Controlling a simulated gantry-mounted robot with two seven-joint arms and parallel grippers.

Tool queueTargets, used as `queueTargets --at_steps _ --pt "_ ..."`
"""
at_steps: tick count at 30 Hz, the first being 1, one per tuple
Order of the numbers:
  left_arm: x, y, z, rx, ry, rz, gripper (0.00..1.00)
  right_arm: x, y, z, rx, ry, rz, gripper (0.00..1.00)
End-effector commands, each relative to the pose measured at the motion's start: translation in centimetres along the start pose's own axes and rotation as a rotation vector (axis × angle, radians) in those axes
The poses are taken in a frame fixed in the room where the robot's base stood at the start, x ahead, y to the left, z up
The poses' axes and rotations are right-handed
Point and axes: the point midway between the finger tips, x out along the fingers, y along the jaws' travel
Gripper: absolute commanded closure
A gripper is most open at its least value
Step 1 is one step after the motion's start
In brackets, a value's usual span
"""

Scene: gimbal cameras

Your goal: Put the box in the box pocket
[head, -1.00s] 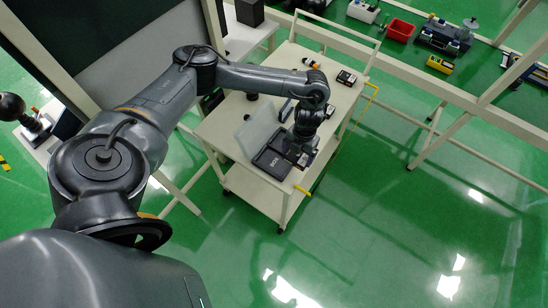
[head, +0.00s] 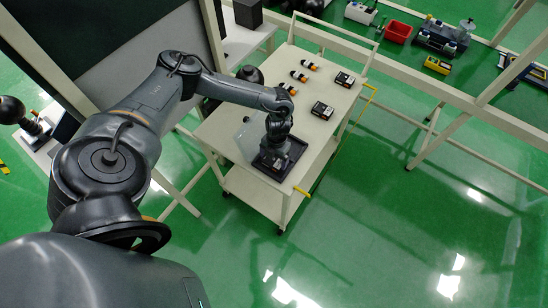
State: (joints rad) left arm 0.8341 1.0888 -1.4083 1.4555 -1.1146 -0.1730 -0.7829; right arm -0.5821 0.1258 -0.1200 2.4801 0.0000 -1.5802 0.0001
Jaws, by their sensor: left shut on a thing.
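My left gripper (head: 271,163) points down over the dark open-lidded case (head: 297,153) on the cart. It is shut on a small dark box, which is mostly hidden under the fingers. The box is over the case's tray; I cannot tell whether it touches the bottom. In the earlier frame, a pocket in the tray bears the word BOX; the gripper now covers that spot. The case's clear lid (head: 243,140) stands open on the left. My right gripper is not in view.
Two other dark boxes lie on the cart top, one mid-right (head: 322,110) and one at the back right (head: 345,78). The cart top (head: 322,140) is clear right of the case. A red bin (head: 398,32) stands on a far bench.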

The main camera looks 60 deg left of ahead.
Motion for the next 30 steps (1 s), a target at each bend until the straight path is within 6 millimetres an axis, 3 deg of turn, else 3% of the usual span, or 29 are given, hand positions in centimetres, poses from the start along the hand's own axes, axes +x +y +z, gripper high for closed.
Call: queueTargets --at_steps 13,14,16,23,30 --pt "0.6 0.0 0.1 0.0 -0.001 0.0 0.51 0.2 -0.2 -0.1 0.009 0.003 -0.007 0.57" --pt "0.6 0.0 0.1 0.0 -0.001 0.0 0.09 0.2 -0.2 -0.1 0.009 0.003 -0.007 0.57" --pt "0.5 0.0 0.1 0.0 -0.001 0.0 0.0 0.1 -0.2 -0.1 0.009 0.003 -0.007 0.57" --pt "0.4 0.0 0.1 0.0 -0.001 0.0 0.0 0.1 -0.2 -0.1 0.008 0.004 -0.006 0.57" --pt "-1.5 0.0 0.1 -0.001 -0.002 -0.001 0.0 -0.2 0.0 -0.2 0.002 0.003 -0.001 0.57"
